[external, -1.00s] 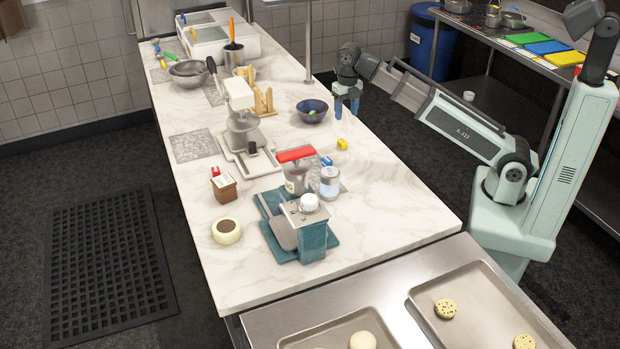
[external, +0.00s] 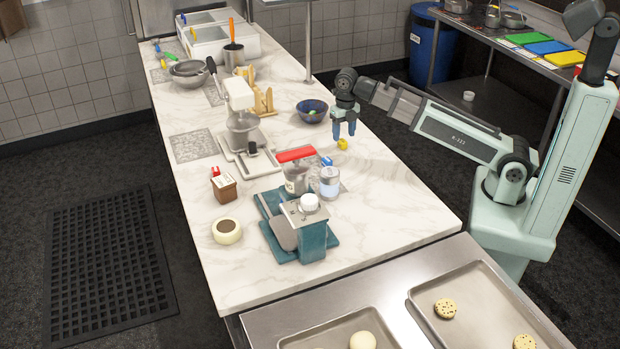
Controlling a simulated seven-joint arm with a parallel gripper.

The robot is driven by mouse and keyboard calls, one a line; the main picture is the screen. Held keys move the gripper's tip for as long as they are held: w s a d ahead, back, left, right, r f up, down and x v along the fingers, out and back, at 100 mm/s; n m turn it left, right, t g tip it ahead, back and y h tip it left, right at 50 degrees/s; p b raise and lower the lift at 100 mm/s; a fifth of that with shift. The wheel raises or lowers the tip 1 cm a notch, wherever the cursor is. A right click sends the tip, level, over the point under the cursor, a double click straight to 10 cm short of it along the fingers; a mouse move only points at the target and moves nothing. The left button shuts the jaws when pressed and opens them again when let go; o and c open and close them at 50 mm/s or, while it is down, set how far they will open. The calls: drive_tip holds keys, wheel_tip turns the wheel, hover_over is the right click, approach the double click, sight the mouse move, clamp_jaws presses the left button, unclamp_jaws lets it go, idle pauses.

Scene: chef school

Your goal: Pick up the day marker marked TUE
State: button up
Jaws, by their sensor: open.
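My gripper (external: 343,132) is open and points down at the right side of the marble counter. A small yellow block (external: 342,144) is just below its fingertips, and I cannot tell whether they touch. A small blue block (external: 326,161) is partly hidden behind the glass jar.
A dark blue bowl (external: 312,111) stands left of my gripper. A white stand appliance (external: 241,110) is to the left. Counter right of the yellow block is clear.

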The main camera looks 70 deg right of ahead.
sight(343, 140)
drive_tip(key=shift+w+f, duration=0.15)
drive_tip(key=shift+f, duration=1.65)
clamp_jaws()
